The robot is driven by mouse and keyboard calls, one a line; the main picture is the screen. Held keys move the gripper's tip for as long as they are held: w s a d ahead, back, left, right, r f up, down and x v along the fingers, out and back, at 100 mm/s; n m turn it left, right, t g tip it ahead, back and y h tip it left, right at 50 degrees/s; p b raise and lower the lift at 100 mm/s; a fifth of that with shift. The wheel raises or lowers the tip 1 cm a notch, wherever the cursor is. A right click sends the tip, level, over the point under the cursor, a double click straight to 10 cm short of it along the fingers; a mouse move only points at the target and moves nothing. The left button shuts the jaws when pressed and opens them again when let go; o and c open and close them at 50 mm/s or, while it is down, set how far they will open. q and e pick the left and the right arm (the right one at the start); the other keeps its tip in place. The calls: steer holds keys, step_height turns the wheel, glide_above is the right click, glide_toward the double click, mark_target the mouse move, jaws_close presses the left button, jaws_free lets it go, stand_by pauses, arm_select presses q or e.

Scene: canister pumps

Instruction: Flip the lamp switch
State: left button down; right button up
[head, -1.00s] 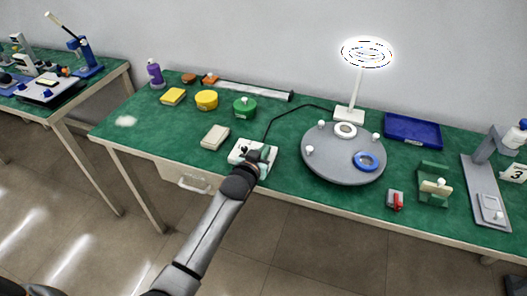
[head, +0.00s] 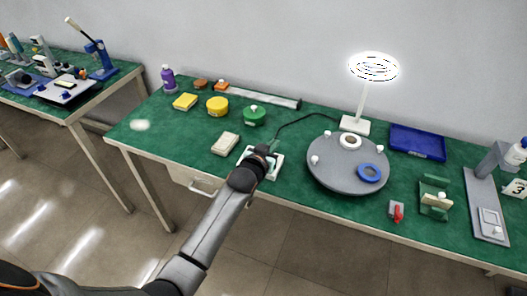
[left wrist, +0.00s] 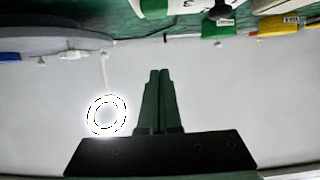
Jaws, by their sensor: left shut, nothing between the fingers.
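The white switch box (head: 272,172) lies near the table's front edge, and a black cord runs from it to the lamp (head: 355,124). The lamp's ring head (head: 374,67) glows white; it also glows in the left wrist view (left wrist: 106,115). My left gripper (head: 273,147) is over the switch box, and its wrist hides much of it in the head view. In the left wrist view its green fingers (left wrist: 160,72) are shut with nothing between them. The white box (left wrist: 180,6) shows partly at the top there, with a dark part on it, apart from the fingertips in the picture. My right gripper is out of view.
A round grey turntable (head: 325,179) with a blue ring stands right of the switch box. A beige block (head: 225,144) lies to its left. A green canister (head: 253,116) and a yellow one (head: 217,107) stand behind. A blue tray (head: 418,143) is at the back right.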

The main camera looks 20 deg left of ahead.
arm_select(q)
steer(key=v, duration=0.9)
steer(key=shift+p, duration=0.3)
steer(key=shift+f, duration=0.1)
steer(key=s+d+f+g+h, duration=0.1)
steer(key=s+f+g, duration=0.1)
steer(key=s+f, duration=0.7)
steer(key=s+d+f+m+g, duration=0.1)
steer(key=s+f+g, duration=0.2)
steer(key=s+f, duration=0.6)
steer(key=s, duration=0.7)
steer(key=shift+s+f+m+h, duration=0.25)
steer(key=shift+m+h, duration=0.05)
steer(key=shift+h, duration=0.1)
